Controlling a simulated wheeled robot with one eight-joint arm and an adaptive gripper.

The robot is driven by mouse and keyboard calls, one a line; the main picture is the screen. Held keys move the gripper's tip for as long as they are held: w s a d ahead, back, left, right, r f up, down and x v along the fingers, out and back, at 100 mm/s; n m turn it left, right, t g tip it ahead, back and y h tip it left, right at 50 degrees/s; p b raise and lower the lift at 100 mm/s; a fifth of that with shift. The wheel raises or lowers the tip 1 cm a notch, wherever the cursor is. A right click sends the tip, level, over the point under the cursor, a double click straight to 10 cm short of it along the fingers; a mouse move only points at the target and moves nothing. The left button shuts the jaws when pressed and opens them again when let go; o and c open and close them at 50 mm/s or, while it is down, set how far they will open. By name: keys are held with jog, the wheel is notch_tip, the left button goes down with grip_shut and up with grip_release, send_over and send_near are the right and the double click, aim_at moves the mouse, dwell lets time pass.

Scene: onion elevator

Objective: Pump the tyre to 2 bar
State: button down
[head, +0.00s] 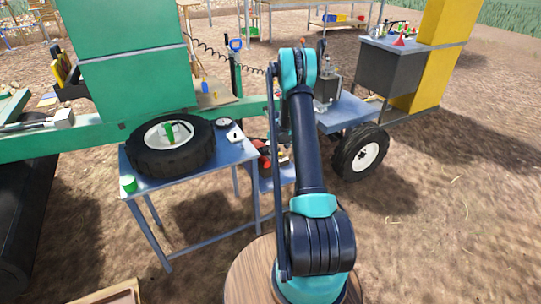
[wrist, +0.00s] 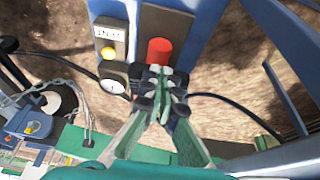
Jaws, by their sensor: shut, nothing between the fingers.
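The black tyre (head: 170,145) with a white rim lies flat on a blue table (head: 190,190) in the head view. A round white-faced gauge (head: 222,122) lies beside it on the table. In the wrist view, my gripper (wrist: 160,84) is shut and empty. Its fingertips are just below a red cylinder (wrist: 158,50) on a dark plate; I cannot tell whether they touch it. Left of the cylinder is a grey panel (wrist: 110,35) with a small display and a yellow button (wrist: 108,54). A round dial (wrist: 113,85) is below the panel. In the head view my arm hides the gripper.
A green machine (head: 130,60) stands behind the table. A wheel (head: 360,152) and a blue platform (head: 350,111) are right of my arm. Dark hose (wrist: 215,105) runs beside my gripper. Open dirt lies at right.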

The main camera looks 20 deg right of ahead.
jog(key=shift+s+v, duration=0.25)
jog(key=shift+v, duration=1.75)
jog(key=shift+f, duration=0.1)
jog(key=w+a+r, duration=0.1)
jog(key=w+r, duration=0.3)
jog(key=r, duration=0.5)
jog(key=shift+t, duration=0.3)
jog(key=shift+w, duration=0.1)
send_over(266, 149)
notch_tip(266, 149, down, 9)
jog(key=shift+w+d+r, duration=0.1)
jog(key=shift+r, duration=0.1)
jog(key=f, duration=0.3)
jog(key=shift+s+d+f, duration=0.1)
jog(key=shift+s, duration=0.3)
jog(key=shift+s+f, duration=0.2)
jog(key=shift+f, duration=0.35)
